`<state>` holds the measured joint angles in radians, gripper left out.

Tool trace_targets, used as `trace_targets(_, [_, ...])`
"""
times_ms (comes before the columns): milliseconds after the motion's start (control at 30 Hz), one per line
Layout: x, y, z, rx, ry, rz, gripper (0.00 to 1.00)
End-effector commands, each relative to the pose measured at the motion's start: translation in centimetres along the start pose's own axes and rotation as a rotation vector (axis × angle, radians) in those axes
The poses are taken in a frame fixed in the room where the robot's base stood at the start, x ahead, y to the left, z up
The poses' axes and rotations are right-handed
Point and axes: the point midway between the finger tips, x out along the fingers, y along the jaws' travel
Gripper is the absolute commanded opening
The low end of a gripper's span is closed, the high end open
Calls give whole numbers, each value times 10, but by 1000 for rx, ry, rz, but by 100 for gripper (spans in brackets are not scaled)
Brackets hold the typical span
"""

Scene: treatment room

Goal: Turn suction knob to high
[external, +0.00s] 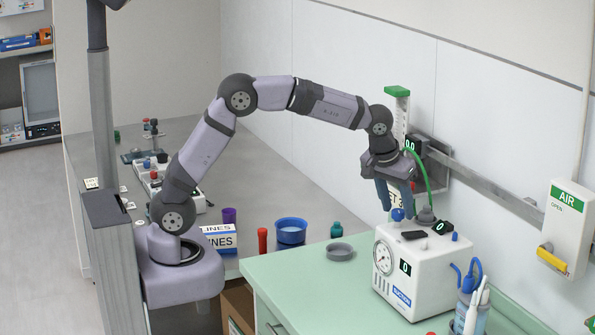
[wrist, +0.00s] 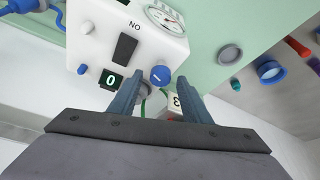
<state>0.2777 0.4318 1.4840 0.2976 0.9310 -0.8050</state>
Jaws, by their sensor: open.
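The suction unit (external: 405,262) is a white box on the green counter, with a round gauge (external: 383,258), a front display reading 0 and a blue "SUCTION" label. A blue knob (external: 397,214) sits on its top; in the wrist view the knob (wrist: 160,75) has a pale mark. My gripper (external: 396,205) points down over it, open and empty. In the wrist view the knob appears between the tips of my gripper (wrist: 159,80); I cannot tell whether they touch it. A black rocker switch (wrist: 125,48) and a small display reading 0 (wrist: 110,79) are beside the knob.
A green hose (external: 424,172) runs close by my gripper to a grey fitting (external: 426,215). A wall rail (external: 490,185) and flow tube stand behind. A grey dish (external: 340,252) and blue tub (external: 291,232) are left. The counter's front left is clear.

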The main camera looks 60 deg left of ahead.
Motion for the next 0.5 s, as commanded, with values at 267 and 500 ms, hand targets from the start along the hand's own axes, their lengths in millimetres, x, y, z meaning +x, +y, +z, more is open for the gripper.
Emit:
trace_targets(267, [3, 0, 0, 0, -1, -1, 44])
trace_targets(500, [3, 0, 0, 0, -1, 0, 3])
